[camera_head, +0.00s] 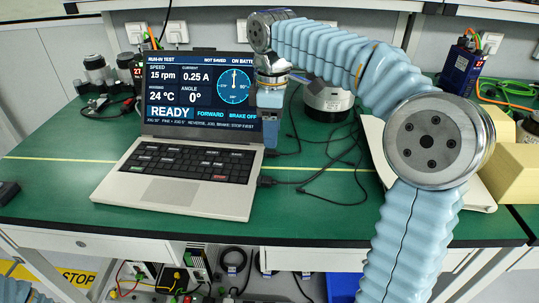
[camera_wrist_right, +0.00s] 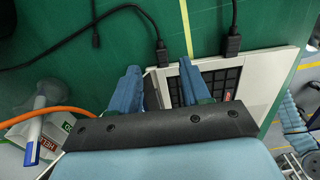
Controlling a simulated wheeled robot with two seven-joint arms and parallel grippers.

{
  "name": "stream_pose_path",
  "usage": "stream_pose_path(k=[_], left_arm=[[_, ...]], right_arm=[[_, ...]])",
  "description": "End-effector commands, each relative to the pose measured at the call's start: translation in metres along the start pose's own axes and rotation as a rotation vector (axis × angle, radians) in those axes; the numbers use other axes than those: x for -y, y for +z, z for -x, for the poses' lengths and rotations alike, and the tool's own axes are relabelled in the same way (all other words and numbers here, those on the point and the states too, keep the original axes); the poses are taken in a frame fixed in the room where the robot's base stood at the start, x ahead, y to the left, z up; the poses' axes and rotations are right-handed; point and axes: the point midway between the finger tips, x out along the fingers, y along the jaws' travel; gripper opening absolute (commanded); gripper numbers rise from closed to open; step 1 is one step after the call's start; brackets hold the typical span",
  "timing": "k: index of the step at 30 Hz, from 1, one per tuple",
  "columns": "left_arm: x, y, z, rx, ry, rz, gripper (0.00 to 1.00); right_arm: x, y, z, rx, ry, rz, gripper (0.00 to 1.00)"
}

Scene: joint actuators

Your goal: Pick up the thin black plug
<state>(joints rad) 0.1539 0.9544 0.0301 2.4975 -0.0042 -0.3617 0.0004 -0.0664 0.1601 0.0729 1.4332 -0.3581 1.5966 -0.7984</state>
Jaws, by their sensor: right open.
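The thin black plug (camera_wrist_right: 162,54) sits at the laptop's side edge, with its cable leading away. In the head view it shows at the laptop's right side (camera_head: 273,152), just below my right gripper. My right gripper (camera_head: 271,140) points down beside the right edge of the laptop screen. In the wrist view its two blue fingers (camera_wrist_right: 160,86) are apart and empty, with the plug showing beyond the gap between them. The laptop (camera_head: 175,180) stands open on the green table. My left gripper is out of view.
A thicker black plug (camera_head: 266,181) sits nearer the front on the same laptop side. Loose black cables (camera_head: 325,150) lie to the right. A round metal actuator (camera_head: 328,100) stands behind.

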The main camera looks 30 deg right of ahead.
Motion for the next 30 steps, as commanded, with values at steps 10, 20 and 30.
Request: stream_pose_path(k=[10,20,30], left_arm=[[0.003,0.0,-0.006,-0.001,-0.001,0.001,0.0],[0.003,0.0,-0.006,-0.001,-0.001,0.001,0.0],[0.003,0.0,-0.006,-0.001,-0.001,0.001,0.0]], right_arm=[[0.003,-0.001,-0.044,0.001,-0.001,0.0,0.47],[0.003,-0.001,-0.043,0.0,-0.001,0.0,0.25],[0.003,-0.001,-0.043,0.0,-0.001,0.0,0.0]])
